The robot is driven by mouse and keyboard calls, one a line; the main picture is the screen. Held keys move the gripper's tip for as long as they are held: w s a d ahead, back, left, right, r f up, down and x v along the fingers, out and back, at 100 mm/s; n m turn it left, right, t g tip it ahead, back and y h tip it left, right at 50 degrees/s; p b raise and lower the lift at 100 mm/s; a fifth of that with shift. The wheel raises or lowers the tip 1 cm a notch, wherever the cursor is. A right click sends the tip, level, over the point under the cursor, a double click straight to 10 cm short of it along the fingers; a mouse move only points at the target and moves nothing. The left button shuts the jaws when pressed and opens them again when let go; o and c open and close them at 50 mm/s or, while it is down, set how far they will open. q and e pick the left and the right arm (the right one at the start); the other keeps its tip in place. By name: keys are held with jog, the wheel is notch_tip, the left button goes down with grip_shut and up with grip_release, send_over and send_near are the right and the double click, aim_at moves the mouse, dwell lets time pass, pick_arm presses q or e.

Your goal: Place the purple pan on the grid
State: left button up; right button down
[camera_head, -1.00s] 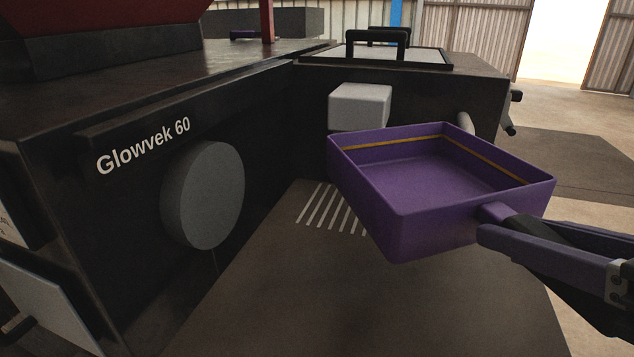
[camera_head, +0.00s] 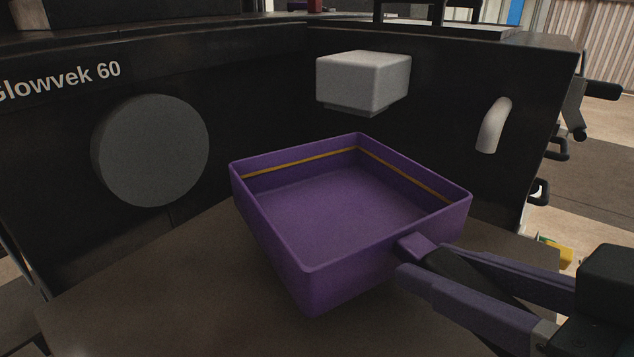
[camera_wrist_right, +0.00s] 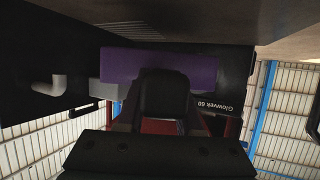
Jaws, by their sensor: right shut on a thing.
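The purple pan (camera_head: 335,212) is a square, empty tray with a yellow line inside its rim. My right gripper (camera_head: 424,263) is shut on the pan's short handle at its near right side. The pan hangs roughly level over the brown work surface (camera_head: 150,290). In the right wrist view, which is upside down, the pan (camera_wrist_right: 185,66) appears apart from that surface. The grid, a set of pale slots (camera_wrist_right: 128,27), shows there on the surface. In the head view the pan hides the grid. My left gripper is not in view.
The black machine wall stands behind and left, with a round grey disc (camera_head: 150,151). A pale block (camera_head: 363,80) juts out behind the pan, and a pale curved handle (camera_head: 493,125) sticks out to the right. The work surface front left is bare.

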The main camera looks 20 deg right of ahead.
send_near(381, 196)
jog(key=w, duration=0.2)
jog(key=w+a, duration=0.1)
jog(key=w, duration=0.4)
jog(key=shift+a+r+b, duration=0.2)
jog(key=shift+a+b, duration=0.1)
jog(key=shift+b, duration=0.1)
notch_tip(381, 196, down, 3)
jog(key=shift+r+b, duration=0.15)
jog(key=shift+b, duration=0.35)
jog(key=shift+f, duration=0.25)
notch_tip(381, 196, down, 4)
jog(key=shift+r+b, duration=0.2)
jog(key=shift+b, duration=0.55)
jog(key=shift+w+f, duration=0.1)
jog(key=shift+w, duration=0.05)
jog(key=shift+f, duration=0.15)
jog(key=c, duration=0.6)
grip_release()
jog(key=shift+o, duration=0.2)
